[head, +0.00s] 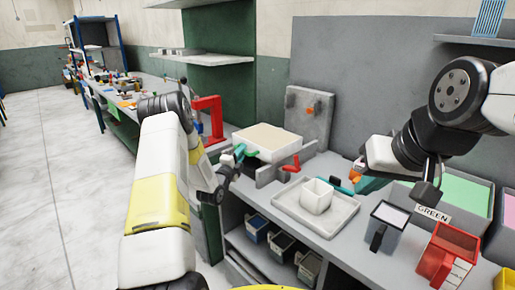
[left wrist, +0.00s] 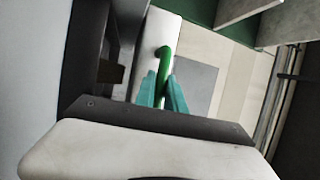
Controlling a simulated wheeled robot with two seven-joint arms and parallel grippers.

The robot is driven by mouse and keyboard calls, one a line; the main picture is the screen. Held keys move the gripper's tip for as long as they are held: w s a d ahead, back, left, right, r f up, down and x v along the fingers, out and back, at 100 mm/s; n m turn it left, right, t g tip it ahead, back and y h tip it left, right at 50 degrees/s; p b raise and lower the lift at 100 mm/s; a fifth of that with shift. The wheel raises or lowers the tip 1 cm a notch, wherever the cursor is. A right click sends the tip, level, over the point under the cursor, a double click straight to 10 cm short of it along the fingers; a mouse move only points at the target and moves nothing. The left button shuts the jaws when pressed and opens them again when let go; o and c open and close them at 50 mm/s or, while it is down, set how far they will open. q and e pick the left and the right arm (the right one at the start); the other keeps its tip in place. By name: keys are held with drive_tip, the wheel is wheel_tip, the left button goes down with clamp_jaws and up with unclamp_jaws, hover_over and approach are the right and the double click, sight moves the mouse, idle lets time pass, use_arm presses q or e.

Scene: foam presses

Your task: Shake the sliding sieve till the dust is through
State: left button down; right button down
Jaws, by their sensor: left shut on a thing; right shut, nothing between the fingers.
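The sieve (head: 266,138) is a pale shallow box with a beige top, on grey rails at the back of the bench. It has a green handle (head: 240,152) at its left and a red handle (head: 291,163) to its right. My left gripper (head: 232,162) is shut on the green handle. In the left wrist view its teal fingers (left wrist: 163,88) close around the curved green bar (left wrist: 165,55). My right gripper (head: 346,188) is shut and empty above the bench, right of the white cup. Whether dust lies on the sieve is too small to tell.
A white cup (head: 316,196) stands in a pale tray (head: 285,205) in front of the sieve. A red bin (head: 447,255), a grey bin (head: 389,222) and a green-lined bin labelled GREEN (head: 467,192) stand at right. A red frame (head: 208,118) stands behind my left arm.

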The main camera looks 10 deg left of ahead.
use_arm(q)
drive_tip(key=shift+s+a, duration=0.25)
drive_tip(key=shift+s, duration=0.1)
drive_tip(key=c, duration=1.4)
unclamp_jaws()
drive_tip(key=v, duration=0.7)
drive_tip(key=shift+s, duration=0.35)
drive_tip(key=shift+a+f, duration=0.1)
